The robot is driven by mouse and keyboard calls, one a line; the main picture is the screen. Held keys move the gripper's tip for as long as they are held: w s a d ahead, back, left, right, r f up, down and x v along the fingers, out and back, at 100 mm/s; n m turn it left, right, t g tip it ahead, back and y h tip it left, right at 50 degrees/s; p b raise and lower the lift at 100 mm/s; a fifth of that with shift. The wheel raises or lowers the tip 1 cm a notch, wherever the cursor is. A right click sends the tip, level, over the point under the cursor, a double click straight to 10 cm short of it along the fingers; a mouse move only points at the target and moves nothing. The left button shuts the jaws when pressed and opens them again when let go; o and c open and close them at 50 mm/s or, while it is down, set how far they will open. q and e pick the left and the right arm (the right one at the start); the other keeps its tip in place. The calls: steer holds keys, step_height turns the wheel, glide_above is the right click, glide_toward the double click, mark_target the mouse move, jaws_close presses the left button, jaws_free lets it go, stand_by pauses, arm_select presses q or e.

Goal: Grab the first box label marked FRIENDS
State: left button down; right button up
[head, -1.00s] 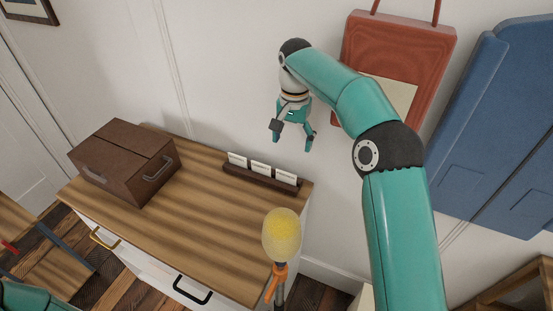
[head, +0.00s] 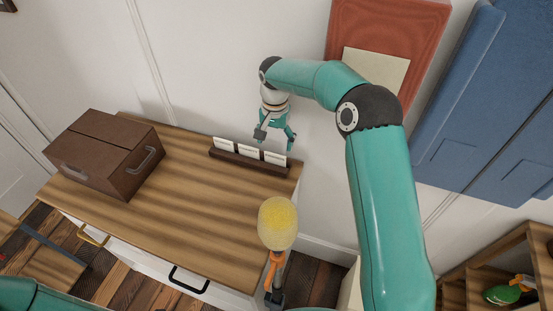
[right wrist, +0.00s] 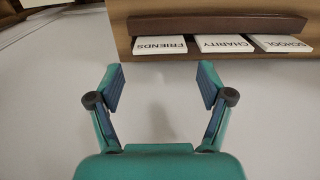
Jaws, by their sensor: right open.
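The label marked FRIENDS (right wrist: 160,45) is a white card with dark print, leftmost of three in the right wrist view. The CHARITY label (right wrist: 222,43) and the SCHOOL label (right wrist: 281,43) follow to its right. The cards stand in a dark brown holder (head: 236,157) at the back right of the wooden dresser top; their print is too small to read in the head view. My right gripper (head: 277,143) is open and empty, close above the holder's right part. In the right wrist view its fingers (right wrist: 160,85) are apart, with FRIENDS beyond the gap, untouched.
A dark brown box (head: 110,155) with metal handles stands on the dresser's left. A yellow rounded object (head: 277,223) on an orange neck rises before the dresser's right front. A red panel (head: 405,40) and blue panels (head: 490,110) are on the wall. The middle of the dresser top (head: 190,195) is clear.

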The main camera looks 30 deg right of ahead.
mark_target(275, 160)
steer(key=shift+f+p, duration=0.3)
steer(key=shift+f, duration=0.35)
step_height(275, 160, down, 4)
steer(key=shift+f+p, duration=0.1)
steer(key=shift+p, duration=0.4)
steer(key=c, duration=0.4)
